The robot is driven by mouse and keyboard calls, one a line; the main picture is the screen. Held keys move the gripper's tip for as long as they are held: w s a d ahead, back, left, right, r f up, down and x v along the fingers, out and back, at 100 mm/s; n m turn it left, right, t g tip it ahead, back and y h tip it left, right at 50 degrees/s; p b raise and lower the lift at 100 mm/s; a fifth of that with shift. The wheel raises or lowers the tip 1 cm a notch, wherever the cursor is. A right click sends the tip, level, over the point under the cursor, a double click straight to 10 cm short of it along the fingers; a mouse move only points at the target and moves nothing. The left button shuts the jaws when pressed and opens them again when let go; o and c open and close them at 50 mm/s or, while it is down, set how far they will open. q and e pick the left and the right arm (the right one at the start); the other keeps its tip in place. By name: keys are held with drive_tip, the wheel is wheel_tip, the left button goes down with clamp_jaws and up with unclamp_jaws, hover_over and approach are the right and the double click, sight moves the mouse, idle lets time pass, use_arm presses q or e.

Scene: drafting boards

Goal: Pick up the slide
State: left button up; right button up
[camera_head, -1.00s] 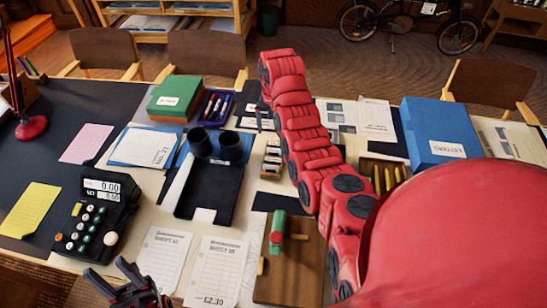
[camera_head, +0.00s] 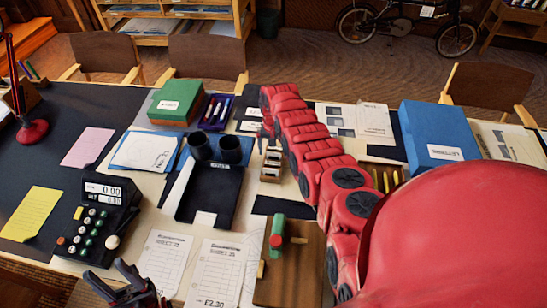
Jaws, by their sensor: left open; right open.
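A small wooden rack (camera_head: 270,174) near the middle of the table holds several small pale pieces, which look like slides (camera_head: 272,158); I cannot tell one particular slide apart. My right gripper (camera_head: 263,138) is open just behind the rack, its dark fingers pointing down. It is small in view and partly hidden by my red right arm; I cannot tell whether it touches the slides. My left gripper (camera_head: 130,278) is open and empty at the bottom left, before the table's front edge.
A wooden board (camera_head: 285,285) with a green-and-red tool (camera_head: 278,231) lies in front. A purple pen tray (camera_head: 217,110), green box (camera_head: 175,103) and blue box (camera_head: 437,130) stand behind.

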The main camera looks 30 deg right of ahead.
drive_tip(key=shift+f, duration=0.4)
drive_tip(key=shift+c, duration=0.2)
drive_tip(key=c, duration=1.3)
drive_tip(key=shift+r, duration=0.15)
